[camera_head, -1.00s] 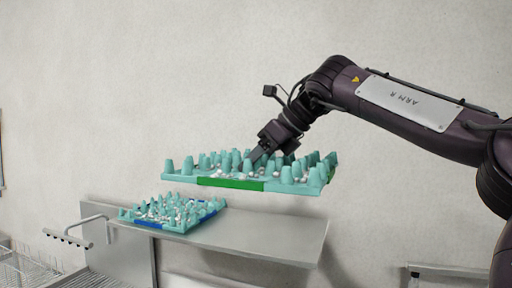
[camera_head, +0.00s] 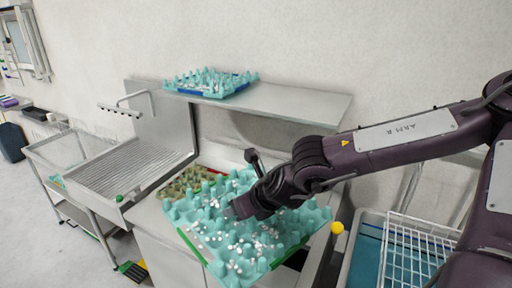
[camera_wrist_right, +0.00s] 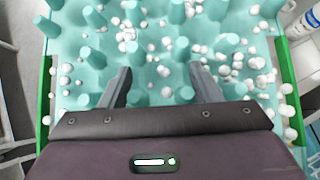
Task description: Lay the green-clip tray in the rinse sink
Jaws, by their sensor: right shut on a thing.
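The green-clip tray (camera_head: 196,246) is a teal pegged tray with green strips on its edges and many small white pieces among its pegs. My right gripper (camera_head: 240,207) is shut on it from above and holds it tilted in the head view, in front of the counter. In the right wrist view, my right gripper's fingers (camera_wrist_right: 155,80) reach down among the pegs of the tray (camera_wrist_right: 150,97). The rinse sink (camera_head: 168,162), a steel basin with a ribbed floor and a tap, is to the left, apart from the tray. My left gripper is not in view.
A blue-clip tray (camera_head: 240,88) stands on the steel shelf (camera_head: 300,105). An olive tray with a red edge (camera_head: 188,182) lies behind the held tray. A white wire basket (camera_head: 420,245) is at the right, and a wire-sided cart (camera_head: 65,150) is left of the sink.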

